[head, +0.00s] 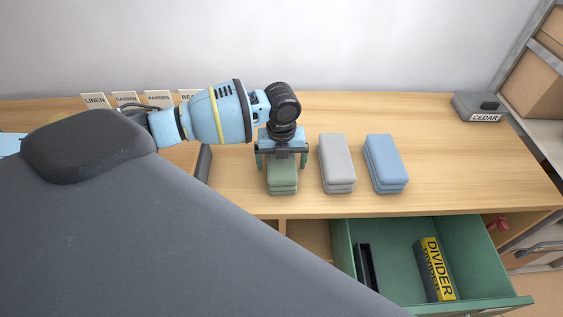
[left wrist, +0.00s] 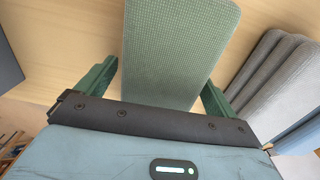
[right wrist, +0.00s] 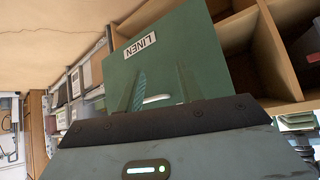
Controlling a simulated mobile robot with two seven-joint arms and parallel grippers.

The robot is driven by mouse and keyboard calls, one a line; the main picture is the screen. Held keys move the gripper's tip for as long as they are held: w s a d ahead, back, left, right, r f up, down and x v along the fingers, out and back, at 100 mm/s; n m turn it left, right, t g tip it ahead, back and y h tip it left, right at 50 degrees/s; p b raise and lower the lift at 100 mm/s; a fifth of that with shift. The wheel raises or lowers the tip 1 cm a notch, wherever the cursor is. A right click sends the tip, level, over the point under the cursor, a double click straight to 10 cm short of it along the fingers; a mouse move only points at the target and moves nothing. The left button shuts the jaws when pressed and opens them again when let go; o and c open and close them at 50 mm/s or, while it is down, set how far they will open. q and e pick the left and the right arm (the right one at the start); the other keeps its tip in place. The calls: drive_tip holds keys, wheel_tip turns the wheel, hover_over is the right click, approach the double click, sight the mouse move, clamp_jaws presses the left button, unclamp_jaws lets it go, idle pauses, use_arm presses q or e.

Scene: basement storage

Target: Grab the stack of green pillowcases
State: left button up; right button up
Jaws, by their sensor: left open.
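The stack of green pillowcases (head: 283,182) lies on the wooden worktop, the leftmost of three folded stacks. My left gripper (head: 281,163) is above it, pointing down, with one finger on each side of the stack. In the left wrist view the green cloth (left wrist: 178,45) shows between the two spread fingers (left wrist: 160,76), with gaps beside it. The gripper hides the stack's far part in the head view. My right gripper (right wrist: 160,88) is at a green drawer front labelled LINEN (right wrist: 165,50), its fingers beside a pale handle (right wrist: 157,99); its grip is unclear.
A grey stack (head: 337,160) and a blue stack (head: 384,162) stand close to the right. An open green drawer (head: 395,240) below the worktop holds a yellow and black DIVIDER box (head: 434,268). A grey CEDAR box (head: 478,107) sits at the back right.

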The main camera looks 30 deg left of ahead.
use_arm(q)
drive_tip(key=shift+f, duration=0.15)
drive_tip(key=c, duration=1.2)
drive_tip(key=shift+r, duration=0.2)
drive_tip(key=shift+r, duration=0.6)
wheel_tip(320, 180, up, 2)
drive_tip(key=shift+r, duration=0.15)
drive_tip(key=s+d, duration=0.3)
drive_tip(key=s, duration=0.1)
drive_tip(key=s+d, duration=0.4)
drive_tip(key=s+d+r, duration=0.1)
drive_tip(key=s+d, duration=0.2)
drive_tip(key=s, duration=0.1)
drive_tip(key=shift+d+r+p, duration=0.1)
drive_tip(key=shift+d+p, duration=0.2)
drive_tip(key=shift+p, duration=0.05)
